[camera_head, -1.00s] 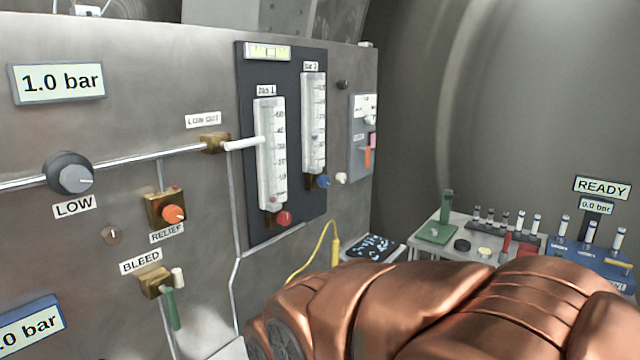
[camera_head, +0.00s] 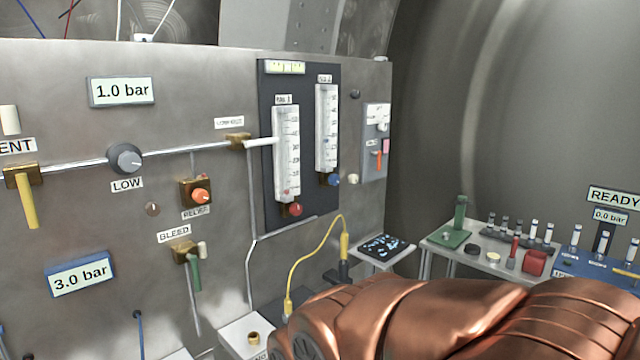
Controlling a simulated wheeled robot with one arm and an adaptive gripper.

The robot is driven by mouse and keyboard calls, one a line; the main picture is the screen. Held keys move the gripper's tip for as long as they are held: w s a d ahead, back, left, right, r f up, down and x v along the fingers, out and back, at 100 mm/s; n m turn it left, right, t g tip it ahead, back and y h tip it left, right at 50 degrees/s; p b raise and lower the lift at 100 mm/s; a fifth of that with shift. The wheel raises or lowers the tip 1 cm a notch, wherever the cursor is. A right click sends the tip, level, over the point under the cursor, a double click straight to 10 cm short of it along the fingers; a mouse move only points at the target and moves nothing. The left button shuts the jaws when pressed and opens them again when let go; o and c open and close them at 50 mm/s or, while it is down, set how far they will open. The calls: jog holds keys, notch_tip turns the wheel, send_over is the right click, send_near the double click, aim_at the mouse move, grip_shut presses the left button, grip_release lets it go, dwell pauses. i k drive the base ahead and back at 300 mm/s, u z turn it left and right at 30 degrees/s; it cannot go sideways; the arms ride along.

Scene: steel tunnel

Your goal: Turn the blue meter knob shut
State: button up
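The blue meter knob (camera_head: 334,180) sits at the foot of the right-hand flow meter (camera_head: 326,128), on a dark backing board on the steel panel. A red knob (camera_head: 295,209) sits at the foot of the left-hand meter (camera_head: 286,150), lower and to the left of the blue one. My copper-coloured arm crosses the lower right of the view, below and in front of the panel. My gripper is not in view. Nothing is seen touching the blue knob. The knob's turn position is too small to read.
A white lever (camera_head: 262,142) on the LOW OUT valve sticks out just left of the meters. A yellow cable (camera_head: 318,226) loops below them. A small tray table (camera_head: 385,247) and a bench with vials (camera_head: 480,252) stand to the right. Space before the meters looks clear.

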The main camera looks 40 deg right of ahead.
aim_at(333, 179)
jog(key=u, duration=0.7)
jog(key=i, duration=0.6)
jog(key=z, duration=0.75)
